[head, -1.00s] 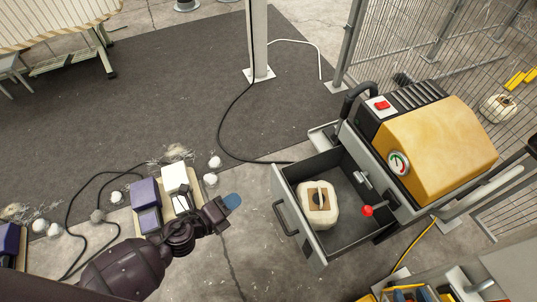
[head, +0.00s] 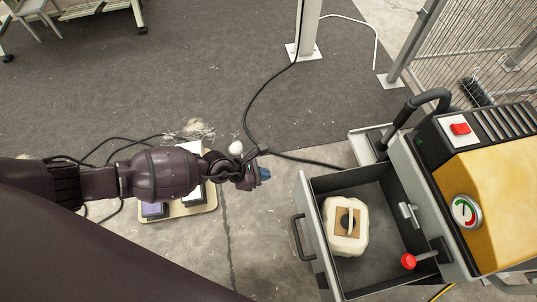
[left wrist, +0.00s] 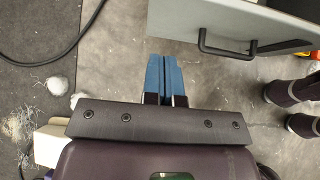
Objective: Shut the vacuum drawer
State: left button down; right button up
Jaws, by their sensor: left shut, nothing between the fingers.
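The vacuum drawer (head: 314,222) is pulled out to the left of the yellow machine (head: 490,205), its open top showing a cream filter block (head: 346,226) inside. Its dark bar handle (head: 298,237) is on the left front face. My left gripper (head: 263,174) is to the left of the drawer front, apart from it and a little above the handle in the picture. In the left wrist view its blue fingers (left wrist: 164,75) are together and empty, with the drawer handle (left wrist: 225,50) to their upper right. My right gripper is not clearly seen in the head view.
A red-knobbed lever (head: 409,261) and a metal latch (head: 408,214) are at the drawer's right side. A black cable (head: 247,110) runs over the floor behind the drawer. A pedal board (head: 176,211) lies under my left arm. A wire fence (head: 465,50) stands behind the machine.

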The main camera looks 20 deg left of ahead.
aim_at(300, 177)
pick_arm(q)
jog(key=b+x, duration=0.1)
jog(key=x, duration=0.2)
jog(key=d+r+b+x, duration=0.1)
jog(key=x, duration=0.3)
jog(key=w+r+b+x, duration=0.1)
jog(key=b+x, duration=0.1)
jog(key=x, duration=0.1)
jog(key=shift+w+d+f, duration=0.15)
jog(key=shift+d+f, duration=0.2)
jog(key=shift+d, duration=0.1)
pick_arm(e)
jog(key=shift+w+d+m+t, duration=0.1)
jog(key=shift+d+m+t, duration=0.35)
jog(key=shift+t, duration=0.55)
jog(key=shift+r, duration=0.1)
